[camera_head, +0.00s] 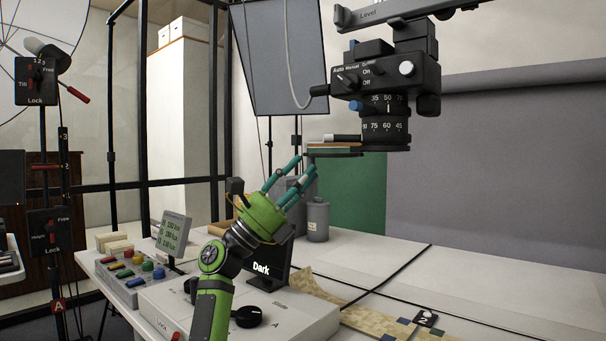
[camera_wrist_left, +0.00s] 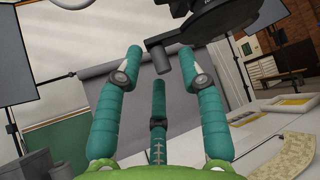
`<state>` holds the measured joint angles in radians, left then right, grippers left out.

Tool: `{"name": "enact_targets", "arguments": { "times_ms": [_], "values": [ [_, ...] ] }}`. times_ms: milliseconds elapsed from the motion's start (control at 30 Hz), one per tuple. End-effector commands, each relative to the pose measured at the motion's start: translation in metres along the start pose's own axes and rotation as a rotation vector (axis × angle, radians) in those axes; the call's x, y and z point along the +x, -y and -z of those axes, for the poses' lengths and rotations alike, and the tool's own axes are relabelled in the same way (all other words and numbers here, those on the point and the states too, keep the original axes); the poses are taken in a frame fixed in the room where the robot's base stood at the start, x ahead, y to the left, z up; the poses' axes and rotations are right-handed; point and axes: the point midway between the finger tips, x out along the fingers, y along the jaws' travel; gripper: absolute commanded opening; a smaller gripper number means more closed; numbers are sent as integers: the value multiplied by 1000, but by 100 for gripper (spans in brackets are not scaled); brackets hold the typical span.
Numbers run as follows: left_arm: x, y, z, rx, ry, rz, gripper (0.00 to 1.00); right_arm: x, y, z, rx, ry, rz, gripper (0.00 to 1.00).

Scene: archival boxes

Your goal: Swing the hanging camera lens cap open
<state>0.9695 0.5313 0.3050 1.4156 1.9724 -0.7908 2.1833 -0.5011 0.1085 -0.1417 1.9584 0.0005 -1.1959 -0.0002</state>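The black camera (camera_head: 385,75) hangs at the upper right in the head view, its ringed lens (camera_head: 386,130) pointing down. A thin flat piece with a dark edge (camera_head: 333,153), seemingly the cap, sticks out left of the lens's lower end; how it joins the lens is unclear. In the left wrist view the dark round lens part (camera_wrist_left: 240,18) is at the top, with a short arm and a dark peg (camera_wrist_left: 161,61) hanging from it. My left gripper (camera_head: 293,168) has teal fingers, spread and empty, just below left of the flat piece. The peg appears between the fingertips (camera_wrist_left: 163,62), contact unclear.
Below stand a white table (camera_head: 390,262), a "Dark" sign (camera_head: 265,272), a grey canister (camera_head: 318,220) and a button panel (camera_head: 135,275). Space right of the gripper, under the camera, is clear.

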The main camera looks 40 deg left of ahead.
Motion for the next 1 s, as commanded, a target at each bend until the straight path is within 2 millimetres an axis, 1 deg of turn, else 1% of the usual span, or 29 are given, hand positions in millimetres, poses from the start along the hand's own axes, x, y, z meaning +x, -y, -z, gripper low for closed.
{"name": "enact_targets", "arguments": {
  "times_ms": [167,300,400,500,600,700,1000],
  "values": [
    [-32,0,2,0,-4,-3,39,0,0,-1,-1,2,0,40],
    [-63,0,2,0,-4,-3,39,0,0,-1,-1,3,0,40],
    [-82,0,2,1,-4,-2,39,0,0,-1,-1,3,0,40],
    [-98,0,1,0,-2,-2,39,0,0,-1,-1,4,0,40],
    [-107,0,1,1,-2,-1,39,0,0,-1,-1,4,0,40],
    [-112,1,0,2,-2,0,39,0,0,-1,-1,4,0,40],
    [-113,1,0,2,-1,0,39,1,0,-1,-1,4,0,40]
  ]
}}
